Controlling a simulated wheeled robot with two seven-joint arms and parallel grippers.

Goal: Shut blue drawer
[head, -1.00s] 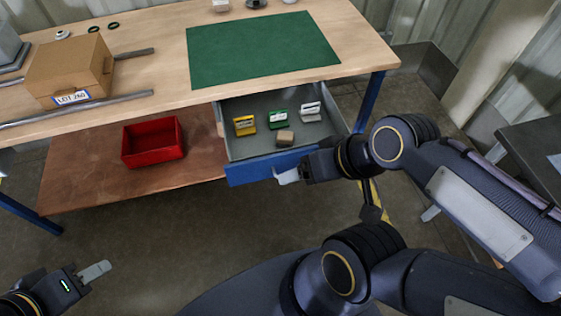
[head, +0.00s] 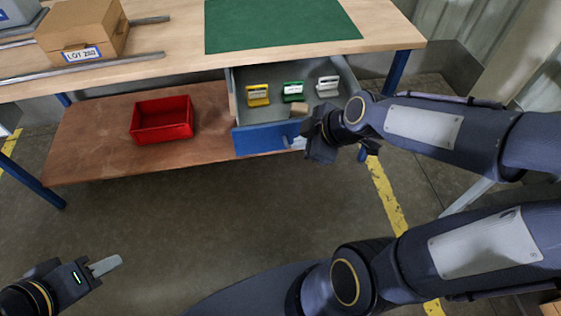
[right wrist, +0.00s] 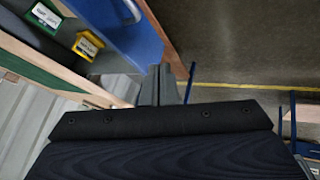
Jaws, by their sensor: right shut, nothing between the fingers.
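The blue drawer (head: 262,138) hangs open under the workbench, its grey inside showing. It holds a yellow cartridge (head: 257,95), a green one (head: 293,91), a white one (head: 327,86) and a small brown block (head: 299,109). My right gripper (head: 298,143) is shut and empty at the right part of the drawer front; I cannot tell whether it touches. In the right wrist view its fingers (right wrist: 160,85) are together, beside the blue front (right wrist: 135,40) with its handle (right wrist: 132,10). My left gripper (head: 105,265) is low at left, far from the drawer; its jaw opening is unclear.
The wooden benchtop (head: 180,60) carries a green mat (head: 280,22), a cardboard box (head: 82,30) and metal rods. A red bin (head: 162,120) stands on the lower shelf (head: 90,150), left of the drawer. A blue bench leg (head: 397,72) is to the right. The floor in front is clear.

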